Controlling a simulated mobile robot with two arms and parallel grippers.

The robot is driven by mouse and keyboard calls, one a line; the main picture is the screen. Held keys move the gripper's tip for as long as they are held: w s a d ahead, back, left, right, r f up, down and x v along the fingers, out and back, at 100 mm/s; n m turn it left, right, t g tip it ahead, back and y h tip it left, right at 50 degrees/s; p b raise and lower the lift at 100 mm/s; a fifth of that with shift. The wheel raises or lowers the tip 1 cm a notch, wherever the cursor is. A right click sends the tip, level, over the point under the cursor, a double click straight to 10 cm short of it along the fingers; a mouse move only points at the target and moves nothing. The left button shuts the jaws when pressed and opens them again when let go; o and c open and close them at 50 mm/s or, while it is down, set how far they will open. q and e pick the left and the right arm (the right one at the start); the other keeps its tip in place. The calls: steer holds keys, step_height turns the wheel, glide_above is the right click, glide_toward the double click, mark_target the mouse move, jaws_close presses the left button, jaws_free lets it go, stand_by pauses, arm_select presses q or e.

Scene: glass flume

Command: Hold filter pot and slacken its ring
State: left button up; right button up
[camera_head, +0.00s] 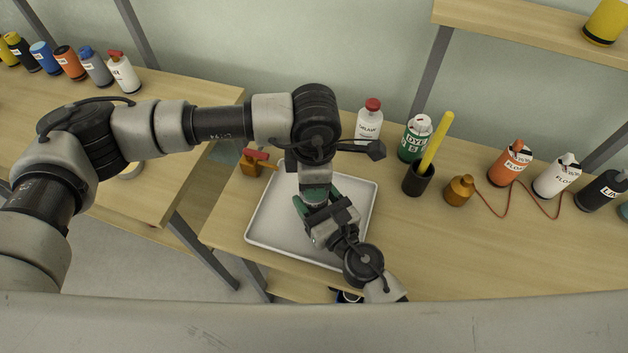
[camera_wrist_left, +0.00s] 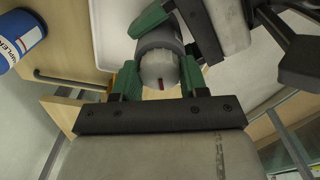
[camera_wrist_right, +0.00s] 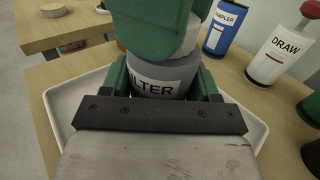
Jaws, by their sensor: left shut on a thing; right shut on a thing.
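The filter pot is grey with a white label band reading "FILTER"; it shows in the right wrist view (camera_wrist_right: 160,84) and the left wrist view (camera_wrist_left: 158,65). It is held over the white tray (camera_head: 262,225). My right gripper (camera_head: 318,212) is shut on the pot's body, one green finger on each side of the label. My left gripper (camera_head: 316,196) comes from above and is shut on the ring at the pot's upper end. Its green finger covers most of the ring in the right wrist view. In the head view the grippers mostly hide the pot.
Behind the tray stand a red-capped white bottle (camera_head: 368,122) and a green bottle (camera_head: 412,140). To the right are a dark cup (camera_head: 418,182) with a yellow stick, an amber bottle (camera_head: 460,190) and an orange bottle (camera_head: 509,164). The table's front right is clear.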

arm_select(q)
steer(key=o, duration=0.6)
steer(key=shift+c, duration=0.2)
steer(key=m, duration=0.4)
steer(key=shift+m, duration=0.4)
steer(key=m, duration=0.5)
